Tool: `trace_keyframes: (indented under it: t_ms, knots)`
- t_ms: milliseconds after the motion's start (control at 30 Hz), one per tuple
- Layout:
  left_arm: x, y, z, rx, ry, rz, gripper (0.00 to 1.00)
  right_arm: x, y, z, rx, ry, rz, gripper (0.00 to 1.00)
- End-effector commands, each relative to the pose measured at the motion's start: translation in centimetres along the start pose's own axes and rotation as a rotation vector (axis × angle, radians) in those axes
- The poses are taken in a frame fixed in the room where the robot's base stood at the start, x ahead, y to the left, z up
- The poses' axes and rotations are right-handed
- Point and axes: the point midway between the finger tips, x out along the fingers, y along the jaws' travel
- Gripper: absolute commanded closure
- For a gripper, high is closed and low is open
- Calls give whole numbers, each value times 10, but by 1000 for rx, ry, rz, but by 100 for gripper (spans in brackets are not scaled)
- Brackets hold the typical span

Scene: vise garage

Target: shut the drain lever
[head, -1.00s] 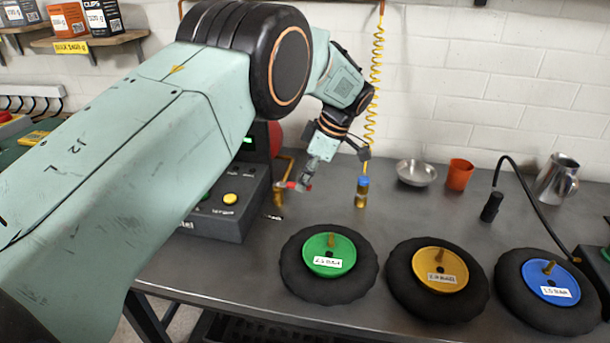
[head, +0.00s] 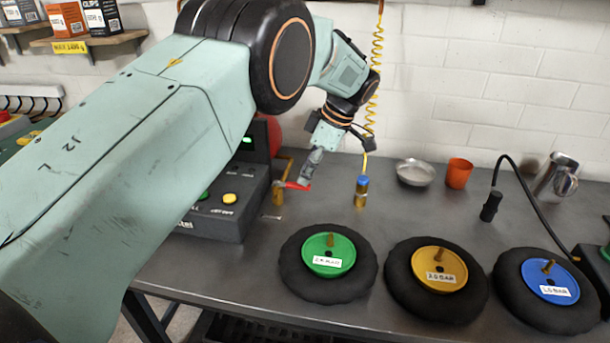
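The red drain lever (head: 296,186) sits on a small brass valve (head: 278,194) at the right side of the dark control box on the bench. The lever points right from the valve and looks roughly level. My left gripper (head: 306,178) reaches down from the upper right, with its fingertips at the lever's outer end. Its fingers look like one narrow tapered shape, together. I cannot tell whether they touch the lever or only overlap it in the picture. My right gripper is not in view.
A blue-capped brass fitting (head: 361,191) on a yellow coiled hose stands just right of the lever. The control box (head: 225,205) is close on the left. Wheels with a green hub (head: 328,255), yellow hub (head: 439,269) and blue hub (head: 550,281) lie in front.

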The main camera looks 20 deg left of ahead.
Motion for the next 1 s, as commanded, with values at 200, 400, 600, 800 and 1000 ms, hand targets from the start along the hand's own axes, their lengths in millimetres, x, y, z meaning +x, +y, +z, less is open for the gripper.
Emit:
trace_keyframes:
  t_ms: [200, 400, 600, 800, 1000]
  knots:
    - [-48, 1, 0, 0, -1, 6, 73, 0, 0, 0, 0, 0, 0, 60]
    - [-82, 1, 0, 0, 0, 5, 73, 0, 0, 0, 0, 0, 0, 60]
    - [-97, 0, 0, 0, 0, 3, 73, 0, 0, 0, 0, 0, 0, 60]
    - [-99, 0, 0, 0, 0, 2, 73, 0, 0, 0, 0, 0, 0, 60]
    - [-99, 0, 0, 0, 0, 2, 73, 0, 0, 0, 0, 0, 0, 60]
